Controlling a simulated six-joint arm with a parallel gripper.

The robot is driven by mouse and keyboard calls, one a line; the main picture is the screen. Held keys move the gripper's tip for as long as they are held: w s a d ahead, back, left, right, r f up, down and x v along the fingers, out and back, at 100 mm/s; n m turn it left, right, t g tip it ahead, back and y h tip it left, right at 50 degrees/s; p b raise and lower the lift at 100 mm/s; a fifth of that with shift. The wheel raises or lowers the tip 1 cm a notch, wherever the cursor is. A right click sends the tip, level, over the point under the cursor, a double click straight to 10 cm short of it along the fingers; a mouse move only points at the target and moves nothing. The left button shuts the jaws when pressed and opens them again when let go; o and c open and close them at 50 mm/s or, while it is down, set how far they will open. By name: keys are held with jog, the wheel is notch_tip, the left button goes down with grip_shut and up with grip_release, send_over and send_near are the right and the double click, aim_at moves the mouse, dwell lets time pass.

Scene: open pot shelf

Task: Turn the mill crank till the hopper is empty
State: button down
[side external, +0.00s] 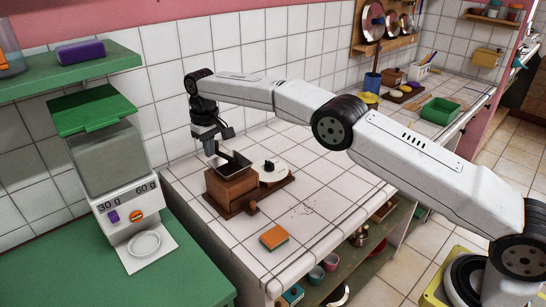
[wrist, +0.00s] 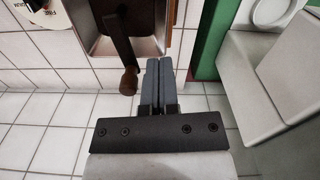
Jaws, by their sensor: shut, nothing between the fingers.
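The mill (side external: 230,188) is a brown wooden box with a metal hopper (side external: 236,160) on top, standing on a wooden board on the white-tiled counter. The wrist view shows the metal hopper rim (wrist: 161,30) at the top, with the dark crank arm (wrist: 117,35) crossing it and ending in a brown wooden knob (wrist: 129,82). My gripper (side external: 214,150) is above the mill's back left side. In the wrist view my gripper (wrist: 159,62) is shut and empty, with its fingertips just right of the knob. I cannot tell what the hopper holds.
A white dial disc (side external: 273,174) sits beside the mill box. An orange and green sponge (side external: 274,237) lies near the counter's front edge, and dark specks (side external: 305,210) lie right of the mill. A green-lidded dispenser (side external: 106,150) stands at left. The counter's middle is mostly clear.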

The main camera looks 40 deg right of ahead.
jog(key=shift+r, duration=1.55)
jog(key=shift+d+r, duration=0.1)
jog(key=shift+d, duration=0.1)
jog(key=s+d+f+t, duration=0.1)
jog(key=s+d, duration=0.3)
jog(key=s, duration=0.8)
jog(key=s+d+f+m, duration=0.1)
jog(key=s+d, duration=0.3)
jog(key=s, duration=0.8)
jog(key=s+d+f+t, duration=0.1)
jog(key=s+d+f, duration=0.2)
jog(key=s, duration=0.8)
jog(key=shift+s+d+f+m+t, duration=0.3)
jog(key=shift+s+d+f+m, duration=0.1)
jog(key=shift+d, duration=0.15)
jog(key=shift+w+r, duration=0.1)
